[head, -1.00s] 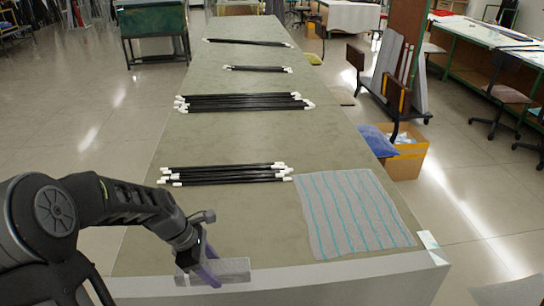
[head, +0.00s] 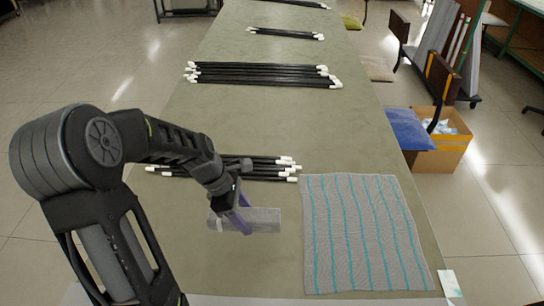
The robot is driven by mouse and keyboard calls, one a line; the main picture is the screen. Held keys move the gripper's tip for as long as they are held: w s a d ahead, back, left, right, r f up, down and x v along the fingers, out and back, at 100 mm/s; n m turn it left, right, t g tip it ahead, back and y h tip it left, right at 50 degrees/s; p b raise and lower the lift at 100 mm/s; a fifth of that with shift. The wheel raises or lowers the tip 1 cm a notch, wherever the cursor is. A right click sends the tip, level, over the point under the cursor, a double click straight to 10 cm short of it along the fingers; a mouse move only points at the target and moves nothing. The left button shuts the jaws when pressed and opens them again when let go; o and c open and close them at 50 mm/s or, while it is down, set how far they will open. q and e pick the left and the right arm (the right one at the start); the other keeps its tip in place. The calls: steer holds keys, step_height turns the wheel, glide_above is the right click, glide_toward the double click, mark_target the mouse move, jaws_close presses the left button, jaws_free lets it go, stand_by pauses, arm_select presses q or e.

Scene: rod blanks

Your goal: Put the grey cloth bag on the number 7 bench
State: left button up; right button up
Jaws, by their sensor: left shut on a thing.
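My left gripper (head: 235,214), with purple fingers, is shut on a small grey oblong thing (head: 264,218) that looks like the grey cloth bag. The fingers hide part of it. It is over the near part of the long grey-green bench (head: 270,135), left of the striped cloth. I cannot tell whether it touches the bench top. A white label (head: 451,286) sits at the bench's near right corner, but no number can be read on it. My right gripper is not in view.
A grey cloth with teal stripes (head: 365,235) lies flat at the near right. Black rods with white ends (head: 270,172) lie just behind the gripper, with more bundles (head: 262,74) farther back. A cardboard box (head: 440,150) and blue-cushioned chair (head: 408,130) stand right of the bench.

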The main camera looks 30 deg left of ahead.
arm_select(q)
steer(key=shift+w+f, duration=0.15)
steer(key=shift+f, duration=2.8)
steer(key=shift+f+p, duration=0.45)
steer(key=shift+f, duration=1.65)
steer(key=shift+f, duration=0.15)
steer(key=o, duration=1.4)
steer(key=shift+o, duration=0.2)
steer(key=v, duration=1.2)
steer(key=shift+b, duration=0.4)
